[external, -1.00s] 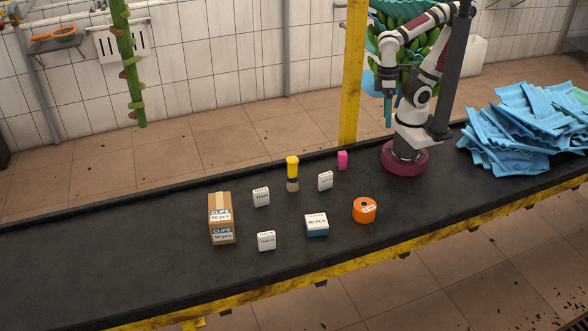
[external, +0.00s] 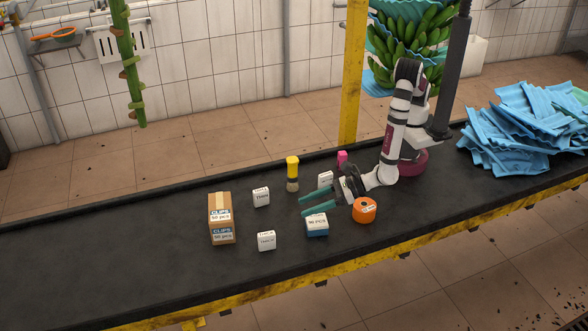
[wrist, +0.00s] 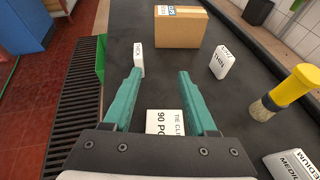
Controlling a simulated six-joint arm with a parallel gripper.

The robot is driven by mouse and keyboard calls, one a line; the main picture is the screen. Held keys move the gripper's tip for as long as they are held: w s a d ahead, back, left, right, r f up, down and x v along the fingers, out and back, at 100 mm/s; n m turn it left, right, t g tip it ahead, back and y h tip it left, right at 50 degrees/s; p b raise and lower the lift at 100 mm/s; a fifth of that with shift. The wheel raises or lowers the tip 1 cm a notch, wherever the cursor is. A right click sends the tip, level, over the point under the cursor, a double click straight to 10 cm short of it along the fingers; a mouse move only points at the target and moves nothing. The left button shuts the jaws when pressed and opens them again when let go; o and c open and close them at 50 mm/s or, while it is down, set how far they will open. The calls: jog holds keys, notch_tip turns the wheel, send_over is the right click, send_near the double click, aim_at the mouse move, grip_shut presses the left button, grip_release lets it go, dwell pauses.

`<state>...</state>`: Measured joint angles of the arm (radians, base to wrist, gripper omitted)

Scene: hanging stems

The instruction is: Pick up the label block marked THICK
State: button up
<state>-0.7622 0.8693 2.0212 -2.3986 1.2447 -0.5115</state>
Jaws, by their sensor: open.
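The white label block marked THICK (external: 266,241) stands on the black belt, left of the gripper and near the belt's front side. In the wrist view the THICK block (wrist: 138,58) is beyond the tip of the left finger. My gripper (external: 303,207) is low over the belt, open and empty, its green fingers reaching left. In the wrist view the gap between the fingertips (wrist: 160,72) is clear. A white block marked THIN (external: 261,197) stands farther back. A third white block, marked MEDIUM (wrist: 290,165), is at the wrist view's lower right.
A white-and-blue box marked 90 PCS (external: 317,226) lies close to the fingers. A cardboard clips box (external: 221,222) stands at left. A yellow brush (external: 292,175), a pink object (external: 342,157) and an orange roll (external: 364,210) are nearby. The belt's left end is clear.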

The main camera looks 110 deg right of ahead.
jog(key=a+f+n, duration=0.1)
jog(key=a+f+n+y, duration=0.1)
jog(key=a+f, duration=0.1)
jog(key=shift+w+y, duration=0.3)
jog(key=shift+w, duration=0.05)
send_near(258, 245)
jog(key=shift+w+a, duration=0.25)
jog(key=shift+w, duration=0.55)
jog(key=x, duration=0.6)
grip_shut()
